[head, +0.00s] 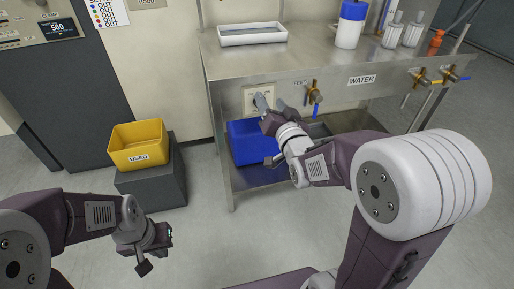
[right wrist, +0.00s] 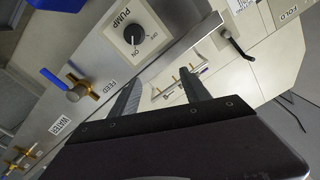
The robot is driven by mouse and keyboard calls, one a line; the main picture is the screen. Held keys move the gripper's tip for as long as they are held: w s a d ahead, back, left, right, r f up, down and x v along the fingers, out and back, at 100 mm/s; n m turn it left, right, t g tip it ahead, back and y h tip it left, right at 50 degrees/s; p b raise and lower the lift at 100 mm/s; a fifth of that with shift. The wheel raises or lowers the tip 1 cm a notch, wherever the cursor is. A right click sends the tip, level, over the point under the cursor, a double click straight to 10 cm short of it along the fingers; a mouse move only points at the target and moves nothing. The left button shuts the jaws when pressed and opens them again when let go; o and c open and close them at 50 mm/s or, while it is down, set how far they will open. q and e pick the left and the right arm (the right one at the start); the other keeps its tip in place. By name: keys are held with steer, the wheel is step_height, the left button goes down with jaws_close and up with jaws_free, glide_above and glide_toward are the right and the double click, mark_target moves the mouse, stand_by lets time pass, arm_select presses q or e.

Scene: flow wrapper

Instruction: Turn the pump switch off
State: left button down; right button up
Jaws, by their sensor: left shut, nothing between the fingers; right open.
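The pump switch is a small dark knob (right wrist: 133,35) on a pale plate marked PUMP, ON and OFF, in the right wrist view. I see no contact with the knob. My left gripper (head: 158,240) is shut and empty, low over the floor at left.
A FEED valve (head: 315,96) with a blue handle is just right of the switch. WATER valves (head: 421,78) are further right. A blue bin (head: 246,143) stands under the panel. A yellow USED bin (head: 138,143) stands at left. A white tray (head: 252,34) lies on the bench.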

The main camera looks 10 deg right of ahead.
step_height(320, 180, down, 8)
steer(key=b, duration=0.5)
arm_select(q)
step_height(320, 180, down, 9)
steer(key=shift+b, duration=0.4)
arm_select(e)
steer(key=w, duration=0.9)
steer(key=shift+w, duration=0.2)
arm_select(q)
steer(key=shift+w+d, duration=0.1)
arm_select(e)
steer(key=shift+r, duration=0.1)
jaws_close()
